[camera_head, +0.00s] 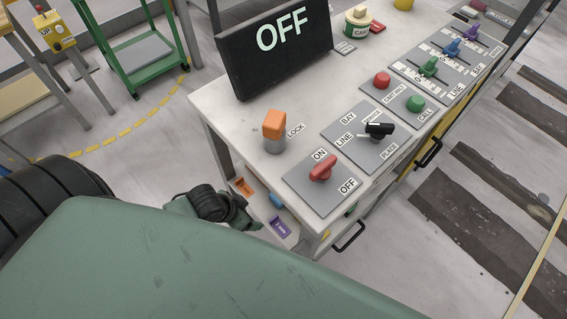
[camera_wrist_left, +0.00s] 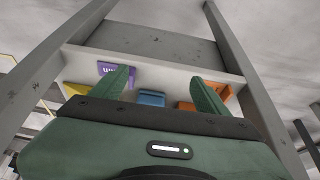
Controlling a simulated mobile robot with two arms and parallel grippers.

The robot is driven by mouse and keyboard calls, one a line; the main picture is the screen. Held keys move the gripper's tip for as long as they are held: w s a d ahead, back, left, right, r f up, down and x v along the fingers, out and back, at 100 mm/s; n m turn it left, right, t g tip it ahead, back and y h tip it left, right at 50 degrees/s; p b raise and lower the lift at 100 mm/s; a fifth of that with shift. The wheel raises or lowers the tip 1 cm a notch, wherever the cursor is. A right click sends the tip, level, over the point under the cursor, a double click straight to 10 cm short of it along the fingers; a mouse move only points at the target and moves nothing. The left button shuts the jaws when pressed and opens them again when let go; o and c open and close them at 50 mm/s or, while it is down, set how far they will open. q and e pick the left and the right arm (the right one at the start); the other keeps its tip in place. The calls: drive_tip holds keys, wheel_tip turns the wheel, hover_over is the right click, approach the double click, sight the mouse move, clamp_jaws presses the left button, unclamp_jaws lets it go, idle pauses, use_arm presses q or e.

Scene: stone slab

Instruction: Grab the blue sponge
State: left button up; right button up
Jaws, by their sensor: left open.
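The blue sponge (camera_head: 277,200) lies on the lower shelf under the control table, partly shaded by the tabletop. In the left wrist view the blue sponge (camera_wrist_left: 151,98) shows between my two green fingers, farther in on the shelf. My left gripper (camera_wrist_left: 160,78) is open and empty, its fingers spread to either side of the sponge in that view. In the head view my left gripper (camera_head: 246,217) is at the table's open side, close to the shelf and partly hidden by my own green arm. My right gripper is not in view.
A purple item (camera_head: 281,227) and an orange item (camera_head: 243,186) lie on the shelf on either side of the sponge. Grey table legs (camera_wrist_left: 250,85) frame the opening. The tabletop (camera_head: 232,100) above carries switches and a screen reading OFF (camera_head: 275,45).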

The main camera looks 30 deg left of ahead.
use_arm(q)
drive_tip(key=w+d, duration=0.1)
drive_tip(key=w, duration=0.2)
drive_tip(key=w+d, duration=0.1)
drive_tip(key=w, duration=0.2)
drive_tip(key=w+d, duration=0.2)
drive_tip(key=w, duration=0.2)
drive_tip(key=shift+w+r, duration=0.1)
drive_tip(key=shift+r, duration=0.2)
drive_tip(key=shift+w+d, duration=0.2)
drive_tip(key=shift+w, duration=0.25)
drive_tip(key=b+x, duration=0.1)
drive_tip(key=x, duration=0.3)
drive_tip(key=shift+w+f, duration=0.1)
drive_tip(key=shift+w, duration=0.2)
drive_tip(key=shift+w+d+f, duration=0.15)
drive_tip(key=shift+f, duration=0.25)
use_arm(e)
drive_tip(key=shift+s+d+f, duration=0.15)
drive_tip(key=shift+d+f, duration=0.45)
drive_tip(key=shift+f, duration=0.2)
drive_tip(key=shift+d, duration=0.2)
use_arm(q)
drive_tip(key=shift+f, duration=0.2)
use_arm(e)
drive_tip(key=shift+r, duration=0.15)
